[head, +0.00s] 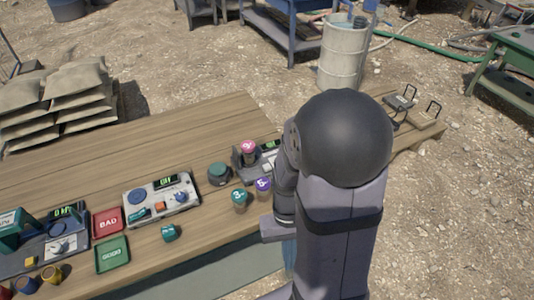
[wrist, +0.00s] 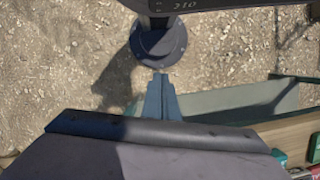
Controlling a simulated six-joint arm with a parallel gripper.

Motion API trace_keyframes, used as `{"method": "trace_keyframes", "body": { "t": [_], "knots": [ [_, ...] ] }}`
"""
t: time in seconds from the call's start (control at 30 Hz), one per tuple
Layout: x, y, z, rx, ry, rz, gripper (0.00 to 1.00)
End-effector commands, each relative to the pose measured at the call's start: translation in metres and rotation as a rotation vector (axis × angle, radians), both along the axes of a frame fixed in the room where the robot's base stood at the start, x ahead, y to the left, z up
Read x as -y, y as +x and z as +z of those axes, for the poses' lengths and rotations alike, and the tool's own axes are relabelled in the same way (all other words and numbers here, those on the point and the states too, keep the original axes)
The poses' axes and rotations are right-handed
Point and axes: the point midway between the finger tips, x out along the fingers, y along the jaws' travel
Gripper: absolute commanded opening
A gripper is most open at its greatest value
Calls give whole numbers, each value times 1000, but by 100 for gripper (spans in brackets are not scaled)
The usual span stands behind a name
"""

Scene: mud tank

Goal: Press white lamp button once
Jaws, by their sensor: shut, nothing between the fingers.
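I cannot make out a white lamp button for certain in either view. A light grey control box (head: 161,202) with a lit display, a round blue dial and small coloured controls sits on the wooden table. Another device (head: 251,158) with a green display and a pink-topped cup on it is partly hidden behind my arm. My gripper (wrist: 161,78) shows in the wrist view as narrow blue-grey fingers, shut and empty, over the gravel beside the table. It touches nothing that I can see.
The wooden table (head: 190,133) is bare at the back. A red BAD tray (head: 107,222), a green GOOD tray (head: 112,254), several small cups and a left-hand device (head: 62,247) line its front. A barrel (head: 342,52) and sandbags (head: 75,90) stand beyond.

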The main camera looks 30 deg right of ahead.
Motion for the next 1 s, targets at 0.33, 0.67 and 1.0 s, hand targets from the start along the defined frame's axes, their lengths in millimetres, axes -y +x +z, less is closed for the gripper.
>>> {"method": "trace_keyframes", "body": {
  "t": [0.33, 0.67, 1.0],
  "knots": [
    [60, -3, 43, -84, -29, 10, 0],
    [152, 89, 19, 188, -151, 368, 0],
    [166, 235, 37, 619, -254, 841, 0]
  ]
}}
